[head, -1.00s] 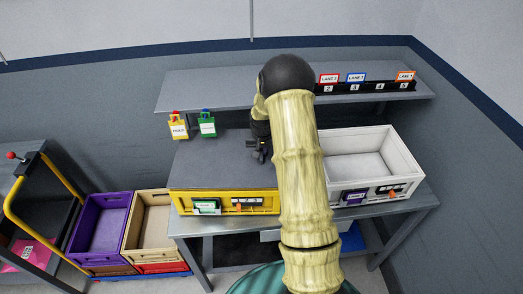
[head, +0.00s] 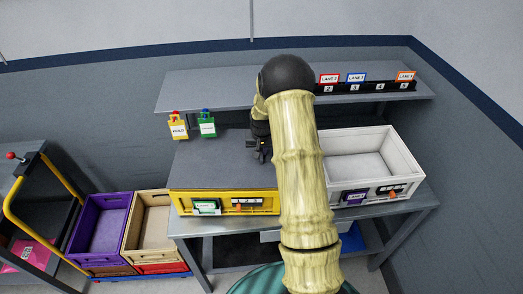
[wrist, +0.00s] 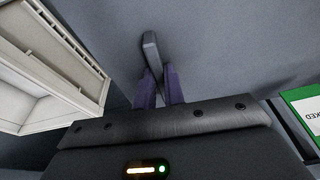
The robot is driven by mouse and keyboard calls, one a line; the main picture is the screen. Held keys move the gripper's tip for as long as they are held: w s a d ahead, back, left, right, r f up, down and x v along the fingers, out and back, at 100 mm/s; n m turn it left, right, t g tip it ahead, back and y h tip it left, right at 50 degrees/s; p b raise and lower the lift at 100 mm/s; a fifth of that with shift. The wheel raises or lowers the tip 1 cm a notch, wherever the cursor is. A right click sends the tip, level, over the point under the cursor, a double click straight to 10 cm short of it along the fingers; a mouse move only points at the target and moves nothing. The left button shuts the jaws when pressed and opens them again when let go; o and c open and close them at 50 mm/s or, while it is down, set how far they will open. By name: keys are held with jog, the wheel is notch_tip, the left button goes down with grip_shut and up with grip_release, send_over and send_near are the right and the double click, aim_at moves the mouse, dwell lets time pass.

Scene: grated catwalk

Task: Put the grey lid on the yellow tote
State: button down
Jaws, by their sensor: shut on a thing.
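The yellow tote (head: 186,208) stands on the left of the bench, its front wall with a green-edged label showing. The flat grey lid (head: 215,162) covers its top, with its front edge along the tote's front rim. I see no clear gap there; the right part is hidden behind my arm. My gripper (head: 261,154) is low over the lid's right part. In the wrist view, the purple fingers of my gripper (wrist: 159,88) are shut on the lid's upright grey handle (wrist: 152,52), and the grey lid (wrist: 225,45) spreads around it.
An open, empty white tote (head: 408,160) stands on the bench to the right. A shelf (head: 215,88) with lane signs runs behind. Yellow and green tags (head: 207,128) hang at its left front. Purple (head: 78,230) and tan crates (head: 133,230) stand left of the bench (head: 300,215).

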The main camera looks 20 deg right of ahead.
jog(key=shift+f+b, duration=0.35)
jog(key=shift+b, duration=0.05)
dwell(0.6)
jog(key=shift+b, duration=0.6)
dwell(3.0)
jog(key=shift+f+b, duration=0.45)
jog(key=shift+f, duration=0.1)
dwell(0.6)
dwell(0.3)
jog(key=c, duration=1)
grip_release()
jog(key=shift+r, duration=0.1)
jog(key=shift+w+d+p+v, duration=0.1)
jog(key=shift+w+p+v, duration=0.15)
jog(key=shift+p+v, duration=0.65)
jog(key=shift+w+d+p+v, duration=0.1)
jog(key=shift+w+p+v, duration=0.25)
jog(key=shift+v, duration=0.95)
jog(key=shift+w+d+p+v, duration=0.1)
jog(key=shift+w+p+v, duration=0.05)
jog(key=shift+p+v, duration=0.8)
